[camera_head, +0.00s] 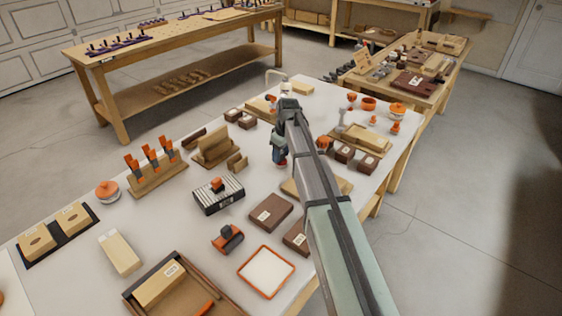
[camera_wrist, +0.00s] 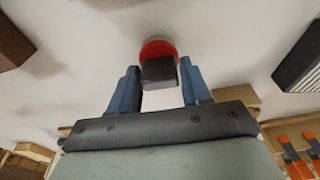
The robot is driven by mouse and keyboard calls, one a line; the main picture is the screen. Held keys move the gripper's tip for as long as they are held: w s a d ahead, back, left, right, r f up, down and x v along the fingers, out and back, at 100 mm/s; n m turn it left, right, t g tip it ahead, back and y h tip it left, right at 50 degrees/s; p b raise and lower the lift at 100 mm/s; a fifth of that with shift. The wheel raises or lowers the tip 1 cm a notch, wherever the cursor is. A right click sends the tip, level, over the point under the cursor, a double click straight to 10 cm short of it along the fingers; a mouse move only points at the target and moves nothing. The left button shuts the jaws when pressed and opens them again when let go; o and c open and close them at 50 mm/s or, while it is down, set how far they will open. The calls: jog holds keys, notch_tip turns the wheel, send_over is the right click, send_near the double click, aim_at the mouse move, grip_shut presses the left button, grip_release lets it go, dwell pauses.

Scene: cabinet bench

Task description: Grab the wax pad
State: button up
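My gripper (camera_wrist: 160,80) points down at the white bench top, with its two blue fingers apart. In the wrist view a small red round piece (camera_wrist: 158,46) with a dark block (camera_wrist: 158,70) on its near side shows between the fingertips. It is likely the wax pad, but I cannot be sure. The fingers stand on either side of the block; I cannot tell whether they touch it. In the head view my gripper (camera_head: 280,153) is over the middle of the bench, and my arm hides much of what is beside it.
A wooden block holder (camera_head: 215,148) stands left of my gripper, and dark brown boxes (camera_head: 270,213) lie nearer. A black ribbed box (camera_head: 218,195), an orange-rimmed white tray (camera_head: 266,271) and a rack of orange-handled tools (camera_head: 155,170) are around. Bare white bench surface lies between them.

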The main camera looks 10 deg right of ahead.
jog(key=c, duration=0.6)
jog(key=shift+c, duration=0.2)
